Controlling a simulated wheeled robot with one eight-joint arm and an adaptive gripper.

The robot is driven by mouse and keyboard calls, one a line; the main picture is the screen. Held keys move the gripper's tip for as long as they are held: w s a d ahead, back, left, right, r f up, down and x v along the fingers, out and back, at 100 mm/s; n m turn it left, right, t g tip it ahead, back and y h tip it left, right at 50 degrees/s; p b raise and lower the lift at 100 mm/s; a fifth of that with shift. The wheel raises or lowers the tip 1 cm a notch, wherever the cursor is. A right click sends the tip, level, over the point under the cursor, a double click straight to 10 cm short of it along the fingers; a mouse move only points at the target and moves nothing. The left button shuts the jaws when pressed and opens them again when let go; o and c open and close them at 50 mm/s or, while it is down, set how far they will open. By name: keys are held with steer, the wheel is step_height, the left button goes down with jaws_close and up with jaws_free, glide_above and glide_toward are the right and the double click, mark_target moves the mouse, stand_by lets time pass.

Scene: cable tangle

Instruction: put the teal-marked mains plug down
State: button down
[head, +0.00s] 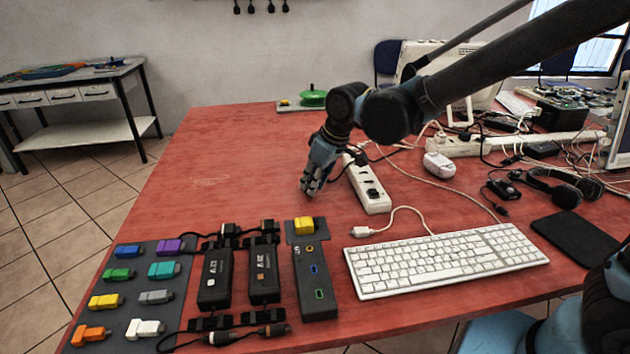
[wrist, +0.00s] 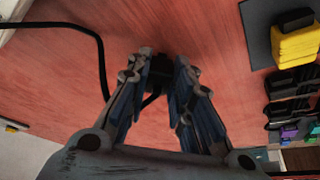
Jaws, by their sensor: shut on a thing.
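My gripper (head: 312,188) points down over the red table, just left of the white power strip (head: 366,183). In the wrist view my gripper (wrist: 165,68) is shut on a black mains plug (wrist: 158,82), mostly hidden between the fingers. No teal mark shows on it from here. A black cable (wrist: 98,45) curves at the left of the fingers, and a thin dark cord shows between them. In the head view the plug is hidden by the gripper. The gripper appears close to the table top; I cannot tell whether the plug touches it.
Bare red table (head: 225,165) lies left of my gripper. A white keyboard (head: 445,260), black adapters (head: 214,278) and a grey mat (head: 90,335) with coloured connectors are nearer. Tangled cables (head: 500,150) and a headset (head: 560,187) lie right. A green round object (head: 313,97) stands behind.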

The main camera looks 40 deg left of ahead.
steer(key=shift+f, duration=0.1)
steer(key=c, duration=1.4)
jaws_free()
steer(key=v, duration=1.2)
steer(key=shift+a, duration=0.1)
steer(key=shift+s, duration=0.1)
